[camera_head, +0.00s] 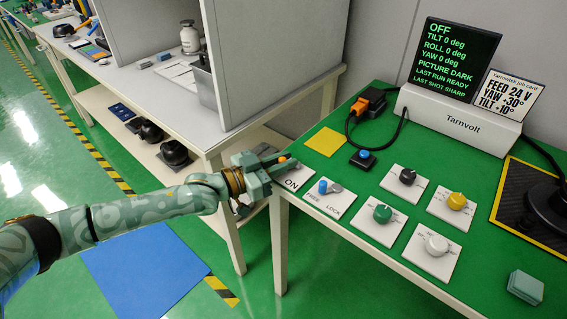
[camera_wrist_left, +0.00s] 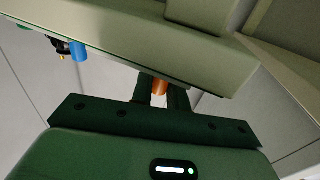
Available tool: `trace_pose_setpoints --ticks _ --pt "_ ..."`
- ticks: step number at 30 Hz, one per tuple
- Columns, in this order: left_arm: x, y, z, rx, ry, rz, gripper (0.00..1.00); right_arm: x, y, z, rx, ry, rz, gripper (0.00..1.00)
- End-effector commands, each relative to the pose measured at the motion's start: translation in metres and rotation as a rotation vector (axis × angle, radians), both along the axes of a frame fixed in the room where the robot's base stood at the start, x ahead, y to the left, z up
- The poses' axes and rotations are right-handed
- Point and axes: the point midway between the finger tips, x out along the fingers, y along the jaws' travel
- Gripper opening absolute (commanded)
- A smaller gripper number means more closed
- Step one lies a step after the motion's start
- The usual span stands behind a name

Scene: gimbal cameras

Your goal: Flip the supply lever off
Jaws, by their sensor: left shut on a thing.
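My left gripper (camera_head: 275,165) reaches in over the left edge of the green bench top and is shut on the orange-tipped supply lever (camera_head: 285,158). The orange tip also shows between the dark fingers in the left wrist view (camera_wrist_left: 159,87). The lever's white plate (camera_head: 294,180) reads "ON" on its visible part; the rest of the plate and the lever's base are hidden by the gripper. The screen (camera_head: 456,58) on the Tarnvolt console (camera_head: 460,122) reads "OFF", with tilt, roll and yaw at 0 deg and "PICTURE DARK". My right gripper is not in view.
Close to the gripper stands a FREE/LOCK plate (camera_head: 330,204) with a blue-tipped lever (camera_head: 323,186). Black, green, yellow and white knobs on plates lie farther right. A blue button (camera_head: 363,155) and yellow pad (camera_head: 327,141) are behind. A grey partition (camera_head: 270,60) rises behind left.

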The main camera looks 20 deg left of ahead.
Motion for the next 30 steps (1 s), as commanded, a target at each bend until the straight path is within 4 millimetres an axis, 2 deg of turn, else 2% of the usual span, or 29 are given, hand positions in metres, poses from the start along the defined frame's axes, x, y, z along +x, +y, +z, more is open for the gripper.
trace_pose_setpoints --ticks 1,2,3,4,12,19,23,30 --pt "0.000 0.001 0.000 0.001 -0.001 0.001 0.00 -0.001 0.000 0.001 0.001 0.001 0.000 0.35" --pt "0.000 0.001 0.000 0.001 -0.001 0.001 0.19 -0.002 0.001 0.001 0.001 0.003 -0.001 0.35" --pt "0.000 0.001 0.000 0.001 -0.001 0.001 0.30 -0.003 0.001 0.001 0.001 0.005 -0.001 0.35" --pt "0.000 0.001 0.000 0.001 -0.001 0.002 0.34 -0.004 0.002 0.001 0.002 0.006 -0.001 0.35" --pt "0.000 0.000 0.000 0.001 -0.001 0.001 0.34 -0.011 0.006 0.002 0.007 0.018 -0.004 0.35" --pt "-0.006 0.006 0.001 0.001 0.000 0.003 0.34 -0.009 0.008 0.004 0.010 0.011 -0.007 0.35" --pt "-0.025 0.021 0.003 0.004 0.000 0.002 0.34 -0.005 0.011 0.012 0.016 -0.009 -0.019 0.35" --pt "-0.076 0.063 0.004 0.005 0.001 0.003 0.34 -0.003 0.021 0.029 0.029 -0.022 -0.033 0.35"
